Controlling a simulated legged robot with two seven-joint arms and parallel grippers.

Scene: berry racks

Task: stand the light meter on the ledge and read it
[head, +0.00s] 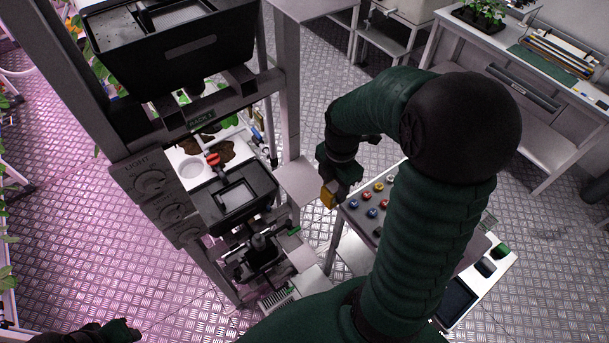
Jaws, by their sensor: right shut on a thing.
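My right gripper (331,186) is in the middle of the head view, at the end of my green arm. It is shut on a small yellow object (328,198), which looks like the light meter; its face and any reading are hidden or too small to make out. It is held just right of a flat grey ledge (299,186) beside the rack post. I cannot tell whether the two touch. My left gripper (125,331) is low at the bottom left, small and dark, and I cannot tell whether its fingers are apart.
The rack (286,90) has a black bin (195,52) above, a panel of knobs (152,181) marked LIGHT, and a smaller black tray (232,197). A small table with coloured knobs (353,222) stands right of my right gripper. A bench (500,62) stands behind.

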